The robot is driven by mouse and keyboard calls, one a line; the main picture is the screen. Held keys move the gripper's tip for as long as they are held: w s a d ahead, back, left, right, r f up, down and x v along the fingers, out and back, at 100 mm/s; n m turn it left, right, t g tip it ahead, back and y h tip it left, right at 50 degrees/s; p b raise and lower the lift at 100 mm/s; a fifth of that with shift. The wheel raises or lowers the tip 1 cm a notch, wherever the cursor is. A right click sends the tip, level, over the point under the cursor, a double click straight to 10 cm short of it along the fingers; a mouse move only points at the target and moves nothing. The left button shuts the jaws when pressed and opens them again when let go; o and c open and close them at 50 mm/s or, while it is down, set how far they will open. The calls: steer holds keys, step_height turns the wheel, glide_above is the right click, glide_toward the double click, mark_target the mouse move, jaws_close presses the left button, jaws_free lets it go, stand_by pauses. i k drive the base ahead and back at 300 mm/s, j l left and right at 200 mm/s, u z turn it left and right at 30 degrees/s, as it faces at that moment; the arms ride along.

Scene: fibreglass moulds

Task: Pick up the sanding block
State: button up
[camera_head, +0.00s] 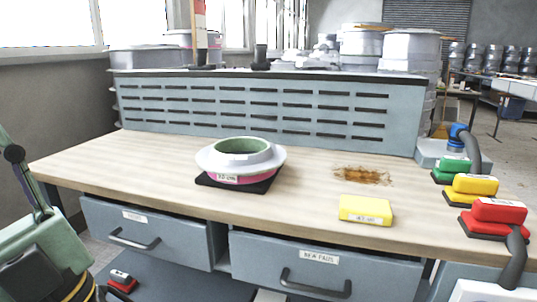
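I cannot tell for certain which item is the sanding block. A yellow rectangular block (366,210) with a white label lies flat near the front edge of the bench, right of centre; its label is too small to read. At the right end stand a green block (453,166), a yellow one (474,185) and a red one (499,210), each on a dark base. A small red and dark block (122,279) lies low down below the bench at the left. My gripper is not seen in this view.
A wooden workbench (130,160) has a slotted grey back panel (250,105). A round grey mould (240,155) with a pink band sits on a black mat. A brown stain (362,175) lies behind the yellow block. A dark hose (515,258) hangs at the right.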

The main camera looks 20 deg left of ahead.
mark_target(449, 167)
steer(key=j, duration=0.25)
steer(key=i+j, duration=0.15)
steer(key=j, duration=0.15)
steer(key=i+j+z, duration=0.1)
steer(key=j+z, duration=0.2)
steer(key=j, duration=0.15)
steer(key=j+z, duration=0.25)
steer(key=j, duration=0.2)
steer(key=i+l+z, duration=0.1)
steer(key=z, duration=0.95)
steer(key=i, duration=1.4)
